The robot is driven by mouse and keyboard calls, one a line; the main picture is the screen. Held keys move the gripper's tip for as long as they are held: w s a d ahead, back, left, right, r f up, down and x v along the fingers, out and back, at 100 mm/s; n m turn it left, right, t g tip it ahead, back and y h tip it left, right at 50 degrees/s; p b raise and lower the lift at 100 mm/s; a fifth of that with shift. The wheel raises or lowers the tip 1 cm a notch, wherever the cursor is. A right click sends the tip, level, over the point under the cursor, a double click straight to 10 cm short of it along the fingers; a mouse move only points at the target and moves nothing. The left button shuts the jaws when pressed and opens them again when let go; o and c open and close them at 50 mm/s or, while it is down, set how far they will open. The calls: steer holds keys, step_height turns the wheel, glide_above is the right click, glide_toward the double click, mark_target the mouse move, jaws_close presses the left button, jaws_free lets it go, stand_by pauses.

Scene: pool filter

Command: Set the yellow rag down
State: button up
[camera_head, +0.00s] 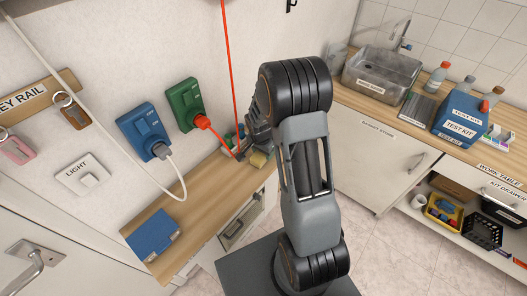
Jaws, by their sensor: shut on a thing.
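A small yellow patch (258,159), which I take to be the yellow rag, shows just below the end of my arm, over the wooden counter (212,184) along the left wall. My gripper (247,152) is beside it, shut on it, low over the counter's far end. My arm hides much of the gripper and part of the rag. I cannot tell whether the rag touches the counter.
A red cord (228,60) hangs close to my gripper, and a red plug (203,122) sits in a green socket (186,102). Small green and blue items (232,137) stand behind the gripper. A blue box (154,233) lies on the counter's near end; the middle is clear.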

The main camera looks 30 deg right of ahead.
mark_target(260, 155)
steer(key=shift+f+b, duration=0.3)
steer(key=o, duration=1.2)
step_height(260, 155, up, 14)
steer(key=a+b, duration=0.1)
steer(key=shift+s+a, duration=0.35)
steer(key=shift+s, duration=0.05)
steer(key=shift+f, duration=0.1)
